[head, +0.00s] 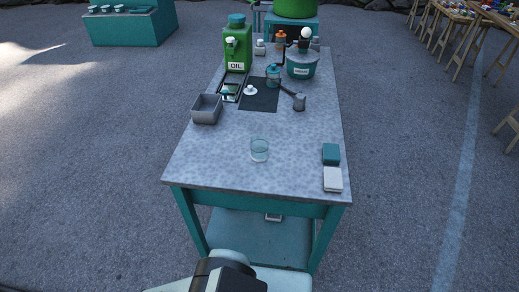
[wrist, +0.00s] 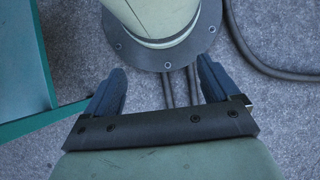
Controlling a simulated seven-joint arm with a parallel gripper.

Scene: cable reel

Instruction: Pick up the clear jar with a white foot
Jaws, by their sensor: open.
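A clear glass jar (head: 259,150) stands upright on the front middle of the grey speckled tabletop (head: 215,160). A second glass vessel, bluish (head: 273,76), stands farther back by the dark mat. My gripper (wrist: 160,68) is in the wrist view, with its two dark blue fingers spread apart and nothing between them. It points down near the ground, away from the tabletop, and no jar shows in that view. In the head view the fingers cannot be made out.
A grey open box (head: 206,109) stands at the table's left. A teal block (head: 331,154) and a white block (head: 333,179) lie at the right edge. A green oil can (head: 237,49) and a grey-teal pot (head: 301,62) stand behind. The tabletop around the clear jar is free.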

